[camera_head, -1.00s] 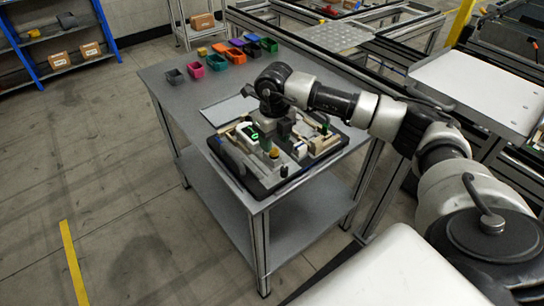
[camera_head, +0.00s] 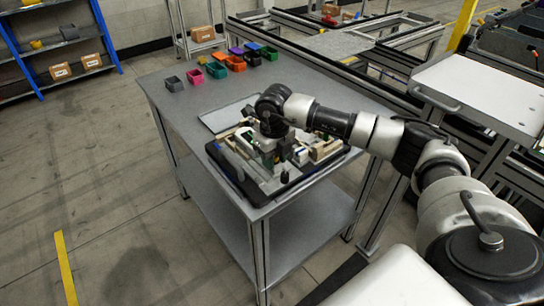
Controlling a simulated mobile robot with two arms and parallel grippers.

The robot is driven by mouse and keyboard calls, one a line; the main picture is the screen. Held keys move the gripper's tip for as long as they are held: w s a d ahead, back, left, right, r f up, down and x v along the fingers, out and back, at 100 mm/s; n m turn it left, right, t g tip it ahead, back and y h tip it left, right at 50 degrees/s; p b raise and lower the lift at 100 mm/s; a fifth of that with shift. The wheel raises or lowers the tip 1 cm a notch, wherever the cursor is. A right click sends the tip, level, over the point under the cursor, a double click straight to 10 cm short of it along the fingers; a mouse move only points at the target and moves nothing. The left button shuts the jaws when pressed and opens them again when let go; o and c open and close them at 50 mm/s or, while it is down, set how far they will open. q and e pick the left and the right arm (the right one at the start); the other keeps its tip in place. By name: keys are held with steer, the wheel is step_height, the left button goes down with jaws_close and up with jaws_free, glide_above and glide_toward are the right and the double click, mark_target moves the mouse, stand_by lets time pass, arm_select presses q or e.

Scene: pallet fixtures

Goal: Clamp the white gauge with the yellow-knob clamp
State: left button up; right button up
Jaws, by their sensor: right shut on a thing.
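The fixture plate (camera_head: 262,192) is a dark-edged board with pale blocks and small clamps, lying on the grey table. My right gripper (camera_head: 269,157) points down over the middle of the plate. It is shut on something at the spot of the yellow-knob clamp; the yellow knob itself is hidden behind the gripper. A dark knob (camera_head: 285,177) stands just nearer and to its right. White and pale pieces sit close around the gripper, too small to tell which one is the white gauge. My left gripper is out of view.
Several coloured bins stand at the table's back, including a pink one (camera_head: 195,77) and an orange one (camera_head: 235,63). A flat grey sheet (camera_head: 222,117) lies behind the plate. The table top (camera_head: 185,105) is clear at the back left. Metal frames stand along the right.

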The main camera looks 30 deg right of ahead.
steer(key=shift+w, duration=0.1)
steer(key=shift+w+a+b, duration=0.1)
steer(key=shift+w+b, duration=0.4)
steer(key=shift+w, duration=0.8)
steer(key=o, duration=0.7)
steer(key=shift+s, duration=0.1)
steer(key=shift+r+p, duration=2.75)
steer(key=shift+r, duration=1.25)
